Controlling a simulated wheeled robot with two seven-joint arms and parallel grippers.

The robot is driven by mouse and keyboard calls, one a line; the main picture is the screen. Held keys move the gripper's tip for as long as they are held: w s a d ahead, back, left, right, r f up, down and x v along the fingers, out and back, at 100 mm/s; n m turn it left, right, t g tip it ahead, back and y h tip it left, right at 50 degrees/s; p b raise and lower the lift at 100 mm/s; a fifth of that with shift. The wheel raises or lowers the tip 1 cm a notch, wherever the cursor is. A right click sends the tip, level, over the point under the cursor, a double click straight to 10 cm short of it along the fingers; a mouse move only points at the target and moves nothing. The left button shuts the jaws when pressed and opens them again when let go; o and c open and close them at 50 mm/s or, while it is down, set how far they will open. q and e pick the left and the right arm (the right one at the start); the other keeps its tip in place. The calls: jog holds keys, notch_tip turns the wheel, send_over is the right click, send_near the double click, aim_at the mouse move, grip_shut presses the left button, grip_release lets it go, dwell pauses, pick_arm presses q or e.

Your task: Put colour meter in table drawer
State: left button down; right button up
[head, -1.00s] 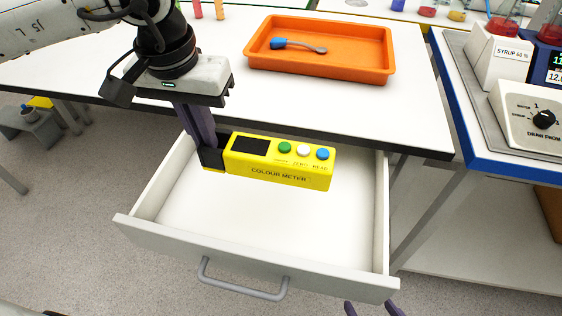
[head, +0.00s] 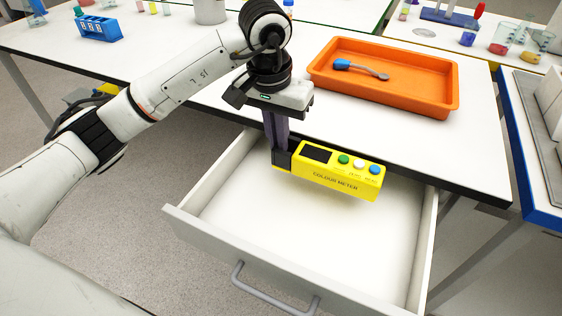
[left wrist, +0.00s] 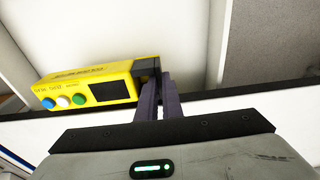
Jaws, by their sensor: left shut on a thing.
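The yellow colour meter (head: 332,181), with a dark screen and green, white and blue buttons, is held over the open table drawer (head: 300,229). My left gripper (head: 281,160) is shut on the meter's left end, which has a dark end piece. The left wrist view also shows the meter (left wrist: 85,88) between the purple fingers (left wrist: 158,92) at one end. The drawer is pulled out and its floor is bare white. I cannot tell whether the meter touches the drawer floor. My right gripper is out of view.
An orange tray (head: 440,99) with a blue-handled spoon (head: 360,68) stands on the white table above the drawer. The table's dark front edge (head: 450,190) is close behind the meter. A blue rack (head: 95,28) stands at the back left. A blue-edged bench is at the right.

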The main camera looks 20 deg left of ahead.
pick_arm(q)
jog(key=shift+f, duration=3.2)
jog(key=shift+f, duration=0.25)
jog(key=c, duration=1.9)
grip_release()
jog(key=shift+r, duration=0.1)
jog(key=r, duration=0.4)
jog(key=s+r, duration=0.1)
jog(key=r, duration=0.7)
jog(key=shift+s, duration=0.4)
